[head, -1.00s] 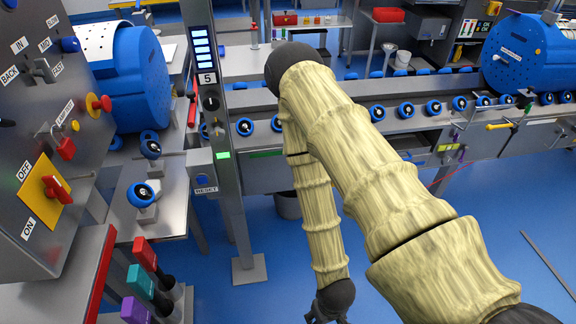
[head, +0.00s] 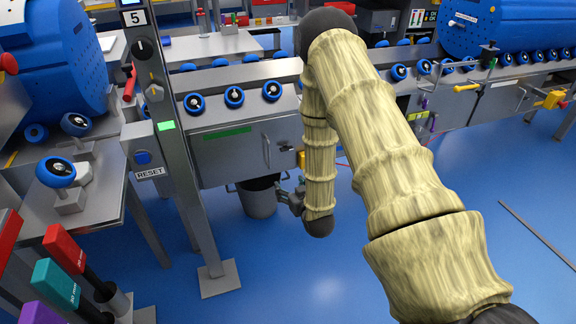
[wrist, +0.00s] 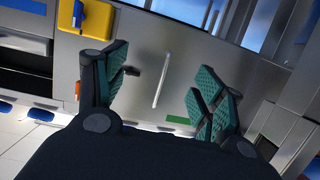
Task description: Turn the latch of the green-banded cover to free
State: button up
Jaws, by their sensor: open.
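The green-banded cover is a grey panel (head: 235,160) on the front of the conveyor, with a green strip (head: 227,134) along its upper part. A slim bar handle (head: 266,150) stands near its right end. The cover fills the middle of the wrist view (wrist: 200,60), with the green strip (wrist: 180,120) low and the handle (wrist: 161,80) between my fingers. A small dark latch (wrist: 132,71) shows beside the left finger; I cannot tell whether they touch. My gripper (wrist: 158,82) is open and empty, facing the cover. In the head view my gripper (head: 286,197) is below and right of the handle.
A yellow block (wrist: 98,18) is beside the cover in the wrist view. A grey bin (head: 257,198) stands under the conveyor. A post with a RESET box (head: 150,173) rises to the left. Blue rollers (head: 234,97) line the conveyor above.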

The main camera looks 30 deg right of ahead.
aim_at(287, 150)
jog(key=w+d+r+t+h+b, duration=0.1)
jog(key=w+d+b, duration=0.3)
jog(key=w+d, duration=0.4)
jog(key=w+r+t, duration=0.1)
jog(key=w, duration=0.5)
jog(key=shift+r+t+h+b, duration=0.3)
jog(key=shift+r+t+b, duration=0.1)
jog(key=c, duration=1)
